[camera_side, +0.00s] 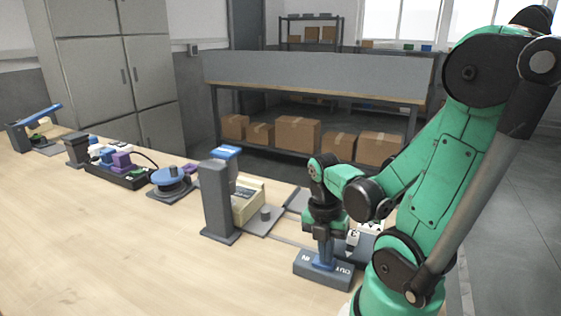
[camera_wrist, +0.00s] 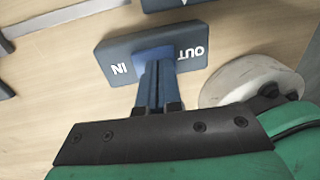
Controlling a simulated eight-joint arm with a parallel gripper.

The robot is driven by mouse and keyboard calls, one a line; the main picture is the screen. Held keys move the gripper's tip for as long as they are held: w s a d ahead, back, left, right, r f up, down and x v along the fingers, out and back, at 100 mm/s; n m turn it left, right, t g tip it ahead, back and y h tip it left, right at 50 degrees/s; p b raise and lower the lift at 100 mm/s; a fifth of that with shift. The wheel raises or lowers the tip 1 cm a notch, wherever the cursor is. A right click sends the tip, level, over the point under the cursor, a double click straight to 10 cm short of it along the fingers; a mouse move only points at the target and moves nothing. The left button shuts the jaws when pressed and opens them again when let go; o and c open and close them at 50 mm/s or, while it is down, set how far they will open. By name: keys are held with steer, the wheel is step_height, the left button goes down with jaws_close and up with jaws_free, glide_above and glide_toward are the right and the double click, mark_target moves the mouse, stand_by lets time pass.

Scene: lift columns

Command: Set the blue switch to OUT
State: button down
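The switch is a dark grey-blue block (camera_side: 322,277) lettered IN at one end and OUT at the other, below my gripper on the bench. The block (camera_wrist: 115,52) also shows in the wrist view, with IN at left and OUT at right. The blue switch part (camera_side: 323,263) sits between the letterings. In the wrist view the blue part (camera_wrist: 142,58) is partly covered by my fingers, so which way it is set is unclear. My gripper (camera_wrist: 157,72) points down at it, fingers close together and tips at or touching the blue part. Nothing shows clearly between them.
A grey post (camera_side: 216,200) and a cream box (camera_side: 246,203) stand left of the switch. Further left are a blue round spool (camera_side: 170,177) and a black tray (camera_side: 117,175). A round pale piece (camera_wrist: 240,80) lies close beside the block. The front left bench is clear.

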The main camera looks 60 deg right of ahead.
steer(key=shift+w+r, duration=0.1)
steer(key=shift+w, duration=0.2)
steer(key=shift+r, duration=0.1)
step_height(320, 180, up, 14)
steer(key=w, duration=0.2)
steer(key=shift+f, duration=0.2)
stand_by(0.5)
steer(key=shift+w, duration=0.15)
